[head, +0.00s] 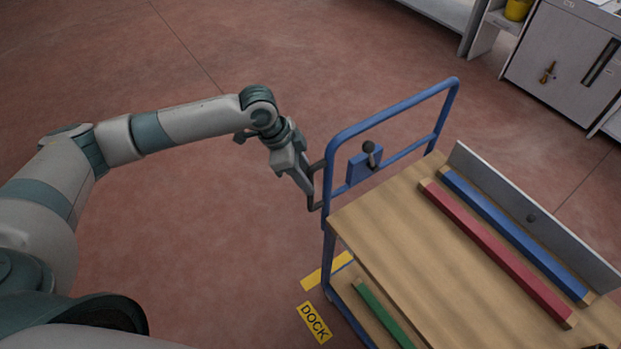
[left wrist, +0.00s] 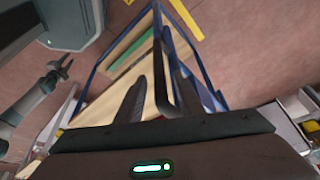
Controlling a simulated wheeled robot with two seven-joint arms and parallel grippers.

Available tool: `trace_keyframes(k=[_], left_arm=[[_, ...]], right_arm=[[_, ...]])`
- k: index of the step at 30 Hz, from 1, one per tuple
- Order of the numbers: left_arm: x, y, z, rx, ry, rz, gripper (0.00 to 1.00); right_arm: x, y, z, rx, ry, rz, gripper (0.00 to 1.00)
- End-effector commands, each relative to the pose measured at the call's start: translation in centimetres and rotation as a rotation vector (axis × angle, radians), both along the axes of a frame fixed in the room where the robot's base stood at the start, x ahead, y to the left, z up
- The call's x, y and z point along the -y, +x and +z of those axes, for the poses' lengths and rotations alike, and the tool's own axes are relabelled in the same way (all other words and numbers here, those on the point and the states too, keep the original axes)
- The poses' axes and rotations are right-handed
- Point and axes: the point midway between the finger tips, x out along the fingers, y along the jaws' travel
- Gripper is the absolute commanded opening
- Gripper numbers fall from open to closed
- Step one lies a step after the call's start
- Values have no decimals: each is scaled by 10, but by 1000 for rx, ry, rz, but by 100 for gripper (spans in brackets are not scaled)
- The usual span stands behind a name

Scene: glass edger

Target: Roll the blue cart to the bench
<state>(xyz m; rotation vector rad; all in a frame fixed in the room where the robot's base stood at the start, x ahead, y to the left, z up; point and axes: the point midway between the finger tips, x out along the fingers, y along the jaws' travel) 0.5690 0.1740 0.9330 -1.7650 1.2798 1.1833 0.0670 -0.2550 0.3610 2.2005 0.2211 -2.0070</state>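The blue cart (head: 394,107) stands at the right in the head view, with a blue tubular frame and a wooden deck (head: 390,238). A dark D-shaped handle (head: 312,205) sticks out from the frame's near-left upright. My left gripper (head: 312,184) is at this handle. In the left wrist view its two fingers (left wrist: 158,100) are apart, with the dark handle bar (left wrist: 160,60) between them. My right gripper (left wrist: 64,66) shows small at the left of the wrist view, its fingers seemingly apart and empty. I cannot tell which thing is the bench.
A red bar (head: 495,250) and a blue bar (head: 515,235) lie on the deck, beside a grey upright panel (head: 540,220). A green bar (head: 380,315) lies on the lower shelf. A yellow DOCK label (head: 314,322) marks the floor. Grey cabinets (head: 560,65) stand at the back right. The floor at left is clear.

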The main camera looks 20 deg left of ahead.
Motion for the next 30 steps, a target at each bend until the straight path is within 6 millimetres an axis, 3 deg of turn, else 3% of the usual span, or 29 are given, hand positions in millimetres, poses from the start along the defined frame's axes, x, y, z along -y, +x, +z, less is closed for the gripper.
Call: trace_keyframes(k=[7,18,23,30], left_arm=[[8,3,-21,-2,-1,1,34],[10,3,-25,0,0,1,34],[10,3,-24,0,0,1,0],[10,4,-24,0,0,1,0]], right_arm=[[0,0,7,0,0,0,31],[0,0,7,0,0,0,31],[1,0,7,0,0,1,31],[1,0,7,0,-1,1,31]])
